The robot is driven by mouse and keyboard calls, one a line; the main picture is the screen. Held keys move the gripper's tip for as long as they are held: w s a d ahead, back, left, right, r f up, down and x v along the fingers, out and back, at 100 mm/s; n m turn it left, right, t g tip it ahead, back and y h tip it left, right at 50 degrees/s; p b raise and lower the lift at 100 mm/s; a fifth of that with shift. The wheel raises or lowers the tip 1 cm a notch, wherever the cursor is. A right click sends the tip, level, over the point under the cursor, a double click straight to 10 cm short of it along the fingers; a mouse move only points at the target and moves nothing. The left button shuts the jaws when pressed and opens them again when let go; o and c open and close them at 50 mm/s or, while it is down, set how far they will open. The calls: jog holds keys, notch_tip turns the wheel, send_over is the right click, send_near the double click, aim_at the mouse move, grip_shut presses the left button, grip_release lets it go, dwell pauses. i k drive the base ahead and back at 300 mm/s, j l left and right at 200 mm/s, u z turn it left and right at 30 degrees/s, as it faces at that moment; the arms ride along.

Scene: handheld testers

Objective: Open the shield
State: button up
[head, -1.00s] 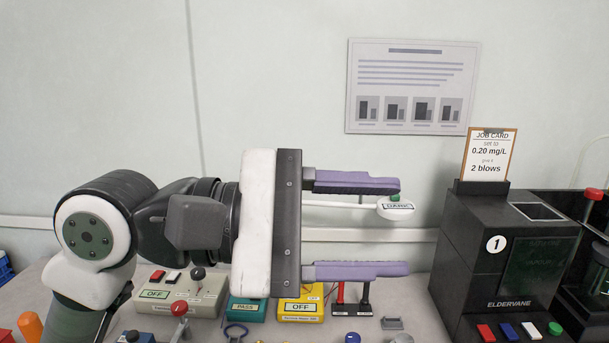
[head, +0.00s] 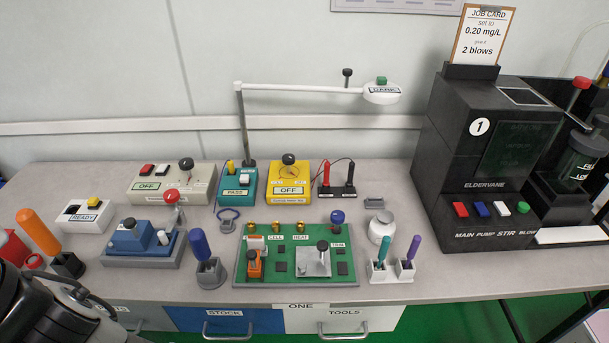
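A green circuit board (head: 297,278) lies at the front middle of the bench. A silver square plate with a black knob, which looks like the shield (head: 312,265), sits on its right half. It appears to lie flat on the board; what is under it is hidden. An orange clamp-like part (head: 255,266) stands on the board's left half, and a blue ball-topped knob (head: 337,218) stands at its back right. My gripper is out of view; only dark parts of my arm show at the lower left.
A white lamp arm (head: 300,88) reaches across above the board. Holders with a blue-handled tool (head: 200,248) and teal and purple tools (head: 383,252) flank the board. A white jar (head: 381,228) and black machine (head: 490,170) stand to the right. Meters line the back.

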aim_at(317, 258)
jog(key=k+l+z, duration=0.15)
jog(key=l, duration=0.2)
jog(key=k+l+z, duration=0.1)
jog(key=l, duration=0.3)
jog(key=k+l+z, duration=0.15)
jog(key=l, duration=0.25)
jog(key=k+l+z, duration=0.1)
jog(key=l, duration=0.25)
